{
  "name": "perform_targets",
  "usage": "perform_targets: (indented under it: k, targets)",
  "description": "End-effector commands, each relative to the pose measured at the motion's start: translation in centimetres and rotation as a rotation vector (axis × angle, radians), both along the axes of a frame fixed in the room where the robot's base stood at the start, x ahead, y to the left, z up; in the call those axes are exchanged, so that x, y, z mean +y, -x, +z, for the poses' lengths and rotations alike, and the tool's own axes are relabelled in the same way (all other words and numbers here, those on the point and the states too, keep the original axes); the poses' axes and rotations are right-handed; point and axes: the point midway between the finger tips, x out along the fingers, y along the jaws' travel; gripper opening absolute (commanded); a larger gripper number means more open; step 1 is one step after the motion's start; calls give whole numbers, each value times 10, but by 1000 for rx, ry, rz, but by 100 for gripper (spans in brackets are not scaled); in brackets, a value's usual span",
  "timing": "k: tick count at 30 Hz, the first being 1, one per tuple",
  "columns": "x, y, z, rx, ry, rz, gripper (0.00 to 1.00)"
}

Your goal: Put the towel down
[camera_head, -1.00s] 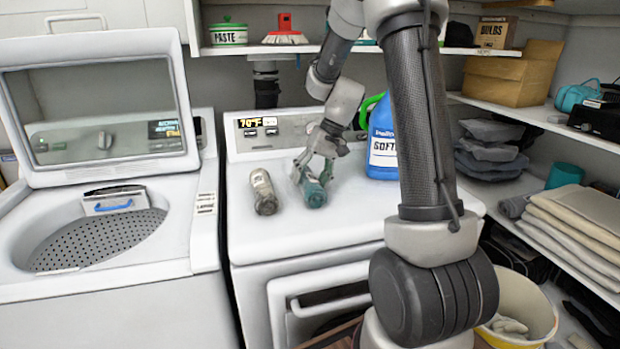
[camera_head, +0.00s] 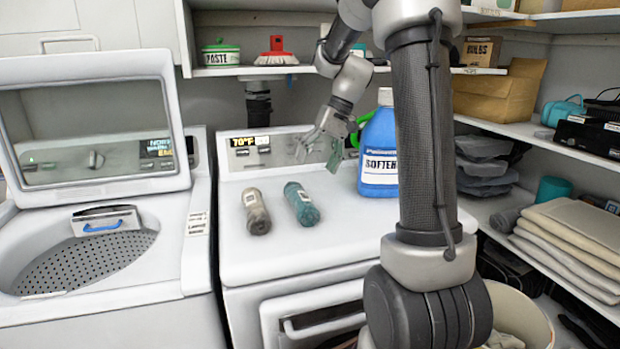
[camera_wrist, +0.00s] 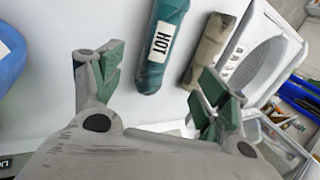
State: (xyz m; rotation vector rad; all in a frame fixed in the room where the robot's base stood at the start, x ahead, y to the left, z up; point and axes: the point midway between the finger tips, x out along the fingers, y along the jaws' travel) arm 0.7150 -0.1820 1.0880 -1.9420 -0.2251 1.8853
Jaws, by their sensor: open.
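A teal rolled towel (camera_head: 301,203) lies on the white top of the dryer (camera_head: 290,240). A grey-beige rolled towel (camera_head: 256,211) lies just left of it, roughly parallel and apart. My gripper (camera_head: 319,150) is open and empty, above and behind the teal towel, near the control panel. In the wrist view the teal towel (camera_wrist: 162,45), with a "HOT" label, lies beyond my spread fingers (camera_wrist: 155,85), touching neither. The beige towel (camera_wrist: 208,48) shows to its right there.
A blue softener jug (camera_head: 379,150) with a green handle stands close to the right of my gripper. The open washer (camera_head: 100,250) is at the left. Shelves at the right hold folded towels (camera_head: 575,235) and a cardboard box (camera_head: 500,92). The dryer's front top is clear.

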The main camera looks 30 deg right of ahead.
Motion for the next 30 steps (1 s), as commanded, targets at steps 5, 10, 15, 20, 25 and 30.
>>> perform_targets:
  k: [5,10,15,20,25,30]
  targets:
    - [0,10,17,-8,17,6,75]
    - [20,66,46,-59,122,32,75]
    - [36,151,60,-153,266,65,75]
    - [38,214,52,-250,371,87,75]
    - [35,247,38,-320,430,101,75]
    - [33,255,33,-340,446,102,75]
